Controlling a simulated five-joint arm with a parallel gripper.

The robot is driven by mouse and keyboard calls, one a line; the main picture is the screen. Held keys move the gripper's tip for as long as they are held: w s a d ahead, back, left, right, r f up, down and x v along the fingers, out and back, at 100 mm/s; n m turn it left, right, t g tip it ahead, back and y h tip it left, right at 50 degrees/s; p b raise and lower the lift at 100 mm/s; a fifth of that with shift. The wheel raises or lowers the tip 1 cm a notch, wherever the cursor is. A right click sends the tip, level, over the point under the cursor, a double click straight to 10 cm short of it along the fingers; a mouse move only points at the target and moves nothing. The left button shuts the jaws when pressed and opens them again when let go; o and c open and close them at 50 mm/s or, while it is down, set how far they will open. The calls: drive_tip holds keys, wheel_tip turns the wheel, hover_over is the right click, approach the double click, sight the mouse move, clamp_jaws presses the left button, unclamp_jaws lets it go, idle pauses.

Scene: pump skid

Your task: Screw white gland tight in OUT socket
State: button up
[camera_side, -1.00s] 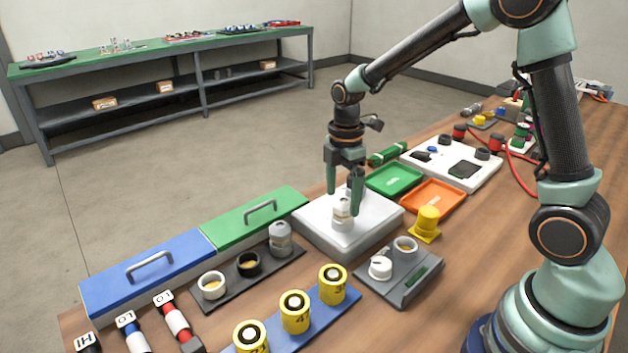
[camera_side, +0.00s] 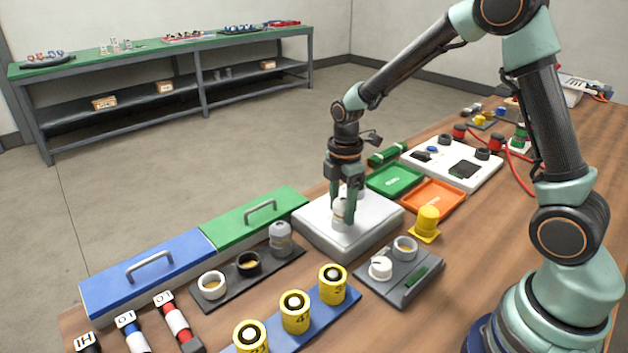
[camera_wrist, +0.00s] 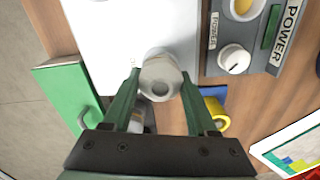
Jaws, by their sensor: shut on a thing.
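A small whitish gland (camera_side: 339,212) stands upright on the white box (camera_side: 312,216). In the wrist view the gland (camera_wrist: 160,76) appears as a pale round cap with a grey centre. My gripper (camera_side: 343,216) points down and is shut on the gland, with one green finger on each side; in the wrist view the gripper (camera_wrist: 160,82) has its tips at the gland's sides. The gland's lower end and any socket under it are hidden. No OUT label is readable.
A grey POWER panel (camera_side: 418,282) with a white knob (camera_side: 380,267) stands in front. A yellow part (camera_side: 427,221), a green tray (camera_side: 394,180) and an orange tray (camera_side: 433,196) lie to the right. A green lidded box (camera_side: 285,203) stands left.

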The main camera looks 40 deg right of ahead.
drive_tip(key=shift+c, duration=0.6)
drive_tip(key=m, duration=0.3)
drive_tip(key=shift+m, duration=0.3)
drive_tip(key=m, duration=0.5)
drive_tip(key=shift+m, duration=0.3)
drive_tip(key=shift+s, duration=0.1)
drive_tip(key=o, duration=1.4)
drive_tip(key=n, duration=0.4)
drive_tip(key=shift+n, duration=0.3)
drive_tip(key=n, duration=0.4)
drive_tip(key=shift+n, duration=0.3)
